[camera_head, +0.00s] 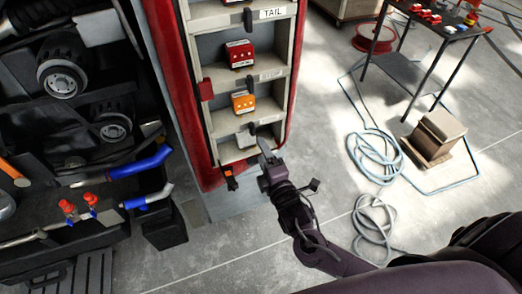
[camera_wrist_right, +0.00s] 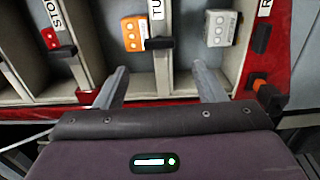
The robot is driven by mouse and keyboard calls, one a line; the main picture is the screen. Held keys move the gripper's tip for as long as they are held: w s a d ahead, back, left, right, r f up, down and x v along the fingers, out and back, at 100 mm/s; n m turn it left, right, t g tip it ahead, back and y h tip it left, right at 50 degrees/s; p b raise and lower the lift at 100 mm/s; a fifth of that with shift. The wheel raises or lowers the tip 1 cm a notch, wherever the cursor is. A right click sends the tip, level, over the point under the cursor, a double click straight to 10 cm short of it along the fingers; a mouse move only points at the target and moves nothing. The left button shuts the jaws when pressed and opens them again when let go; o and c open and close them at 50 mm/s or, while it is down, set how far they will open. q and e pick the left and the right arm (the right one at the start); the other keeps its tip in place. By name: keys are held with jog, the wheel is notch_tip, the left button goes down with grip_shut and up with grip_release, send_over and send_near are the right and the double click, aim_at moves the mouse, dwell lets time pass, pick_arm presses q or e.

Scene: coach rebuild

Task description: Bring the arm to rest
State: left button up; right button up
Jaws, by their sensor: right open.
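My right gripper (camera_head: 266,155) reaches up from the lower right to the bottom of the red-framed compartment rack (camera_head: 173,85). In the right wrist view its two fingers (camera_wrist_right: 163,85) are apart, with nothing between them. The fingertips are in front of the rack's lower compartments; I cannot tell if they touch it. An orange block (camera_head: 243,101) and a red block (camera_head: 240,53) sit in separate compartments. My left gripper is not in view.
Black tabs sit at the compartments, beside labels such as TAIL (camera_head: 272,13). Wheels, pipes and blue hoses (camera_head: 140,166) crowd the left. Coiled grey hose (camera_head: 375,157), a brown box (camera_head: 434,137) and a dark table (camera_head: 402,70) stand right. Open floor lies between.

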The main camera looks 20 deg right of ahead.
dwell(0.4)
jog(key=s+d+f+m+g+b, duration=0.1)
jog(key=s+d+f+m+g, duration=0.15)
jog(key=f, duration=0.85)
jog(key=s+d+f+m+g+h, duration=0.1)
jog(key=s+d+f+m+g, duration=0.2)
jog(key=f, duration=0.8)
jog(key=s+d+f+m+g+b, duration=0.1)
jog(key=s+f+m+g, duration=0.2)
jog(key=f, duration=0.8)
jog(key=s+f+m+g, duration=0.2)
jog(key=s+f, duration=0.4)
jog(key=s, duration=0.4)
jog(key=s+f+m+g+b, duration=0.1)
jog(key=s+f+m+g, duration=0.2)
jog(key=s+f, duration=0.3)
jog(key=s+f+m+g, duration=0.2)
jog(key=s+f, duration=0.5)
jog(key=s, duration=0.8)
jog(key=shift+s+a+m+g+b, duration=0.15)
jog(key=shift+a+m+g+b, duration=0.25)
jog(key=shift+g, duration=0.35)
jog(key=shift+f, duration=0.1)
